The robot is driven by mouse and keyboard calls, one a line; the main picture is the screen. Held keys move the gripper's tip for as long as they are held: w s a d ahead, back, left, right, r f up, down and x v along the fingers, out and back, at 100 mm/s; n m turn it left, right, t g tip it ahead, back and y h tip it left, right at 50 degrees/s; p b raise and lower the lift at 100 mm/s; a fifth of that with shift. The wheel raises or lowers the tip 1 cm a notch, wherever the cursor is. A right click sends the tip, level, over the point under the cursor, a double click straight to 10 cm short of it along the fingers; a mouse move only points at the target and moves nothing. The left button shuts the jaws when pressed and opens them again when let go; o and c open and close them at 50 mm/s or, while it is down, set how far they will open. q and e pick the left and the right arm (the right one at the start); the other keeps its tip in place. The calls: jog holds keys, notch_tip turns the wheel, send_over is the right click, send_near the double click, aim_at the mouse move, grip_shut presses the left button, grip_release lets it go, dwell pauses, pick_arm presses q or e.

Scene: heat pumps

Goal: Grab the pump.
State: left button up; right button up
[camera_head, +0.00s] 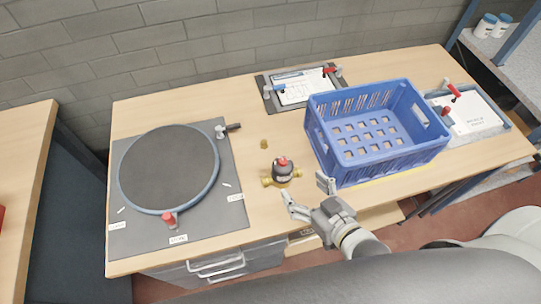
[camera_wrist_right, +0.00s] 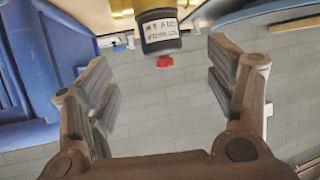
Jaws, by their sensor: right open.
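The pump (camera_head: 281,170) stands on the wooden table, a small black body with a red top and brass fittings at its sides. In the right wrist view the pump (camera_wrist_right: 158,32) appears at the top centre, beyond and between the fingers, with its label and red knob showing. My right gripper (camera_head: 308,196) is open and empty at the table's front edge, just to the right of and in front of the pump, apart from it. Its two spread fingers also show in the right wrist view (camera_wrist_right: 165,90). My left gripper is not in view.
A blue crate (camera_head: 430,151) stands close on the right of my right gripper. A round dark turntable (camera_head: 168,168) on a grey mat lies to the left. A small brass piece (camera_head: 263,143) stands behind the pump.

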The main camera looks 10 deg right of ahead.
aim_at(283, 166)
jog(key=x, duration=0.5)
jog(key=shift+w+a+r+p, duration=0.1)
jog(key=shift+r+p, duration=0.25)
jog(key=shift+p, duration=0.05)
jog(key=shift+w+a+f, duration=0.1)
jog(key=shift+w+f, duration=0.05)
jog(key=shift+w, duration=0.1)
jog(key=p+x, duration=0.1)
jog(key=x, duration=0.3)
jog(key=shift+w+f, duration=0.15)
jog(key=shift+w, duration=0.05)
jog(key=shift+w+a+f, duration=0.15)
jog(key=shift+w+f, duration=0.1)
jog(key=shift+w, duration=0.1)
jog(key=shift+s, duration=0.1)
jog(key=c, duration=1.7)
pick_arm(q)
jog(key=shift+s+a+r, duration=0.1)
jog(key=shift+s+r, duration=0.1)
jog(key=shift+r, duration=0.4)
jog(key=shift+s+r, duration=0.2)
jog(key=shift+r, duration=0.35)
pick_arm(e)
jog(key=shift+r, duration=0.15)
grip_shut()
